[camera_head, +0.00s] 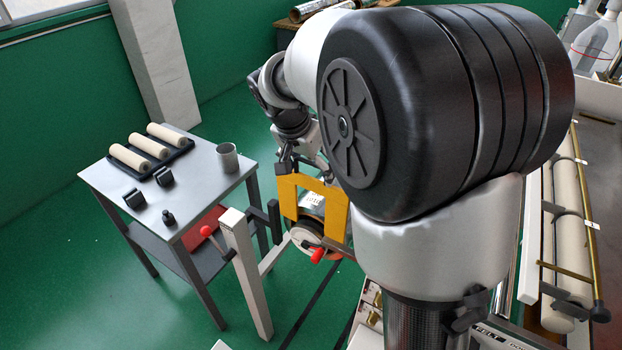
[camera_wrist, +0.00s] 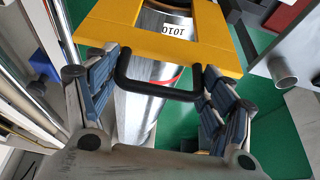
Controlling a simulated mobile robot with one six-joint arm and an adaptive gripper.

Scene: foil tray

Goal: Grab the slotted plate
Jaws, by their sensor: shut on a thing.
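The slotted plate is a yellow plate (camera_head: 336,214) with a wide slot and a black loop handle (camera_wrist: 160,93). In the head view it stands upright in front of a metal roll (camera_head: 305,238), below my wrist. The wrist view shows the yellow plate (camera_wrist: 120,34) close ahead, with the roll and a label reading 1010 in its slot. My gripper (camera_wrist: 162,74) is shut on the plate's black handle, one finger at each side of it. My arm hides part of this area in the head view.
A grey table (camera_head: 195,180) stands at the left with several pale rollers on a dark tray, small dark parts and a grey cup (camera_head: 228,157). A pale post (camera_head: 244,270) and red-knobbed levers (camera_head: 206,231) are close to the plate. Long rolls (camera_head: 572,220) lie at the right.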

